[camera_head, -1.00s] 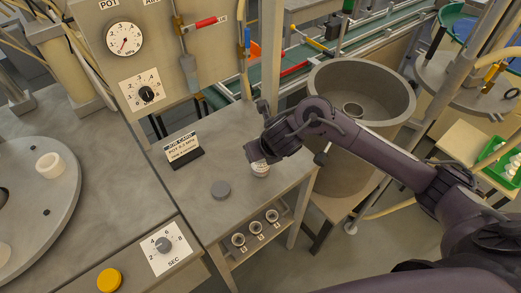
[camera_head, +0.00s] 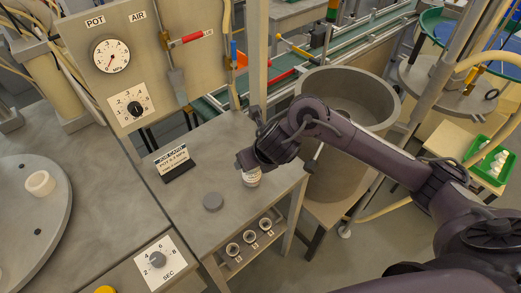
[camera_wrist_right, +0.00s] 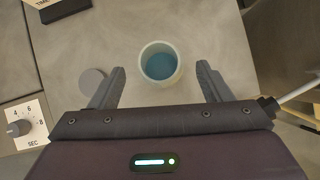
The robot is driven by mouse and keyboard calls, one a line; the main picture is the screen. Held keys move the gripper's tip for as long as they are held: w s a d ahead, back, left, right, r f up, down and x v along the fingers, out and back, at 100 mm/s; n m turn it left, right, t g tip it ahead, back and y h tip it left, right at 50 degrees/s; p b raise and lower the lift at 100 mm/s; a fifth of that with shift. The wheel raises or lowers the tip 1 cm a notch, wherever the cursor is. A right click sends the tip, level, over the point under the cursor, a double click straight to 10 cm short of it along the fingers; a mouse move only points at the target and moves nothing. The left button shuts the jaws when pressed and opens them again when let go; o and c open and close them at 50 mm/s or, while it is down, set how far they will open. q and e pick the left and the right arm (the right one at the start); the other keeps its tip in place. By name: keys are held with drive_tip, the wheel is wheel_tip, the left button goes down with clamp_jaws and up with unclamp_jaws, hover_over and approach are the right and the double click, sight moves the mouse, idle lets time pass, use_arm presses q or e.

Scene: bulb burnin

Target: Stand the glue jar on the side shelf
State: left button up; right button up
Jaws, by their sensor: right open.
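The glue jar (camera_head: 252,178) is a small pale jar with printing on its side, partly hidden under my right gripper in the head view. In the wrist view the jar (camera_wrist_right: 159,63) is open at the top, with blue contents. It appears upright on a grey top (camera_head: 225,145), near its right edge. I cannot tell whether this top is the side shelf. My right gripper (camera_wrist_right: 160,85) is open, its fingers apart on either side of the jar with visible gaps. My left gripper is not in view.
A grey disc (camera_head: 212,201) and a black-based sign card (camera_head: 175,165) are on the grey top. Three small round items sit on a lower ledge (camera_head: 232,270). A large grey tub (camera_head: 375,95) stands to the right. A control panel (camera_head: 150,60) rises behind left.

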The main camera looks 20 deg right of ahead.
drive_tip(key=p+v, duration=0.3)
drive_tip(key=v, duration=0.5)
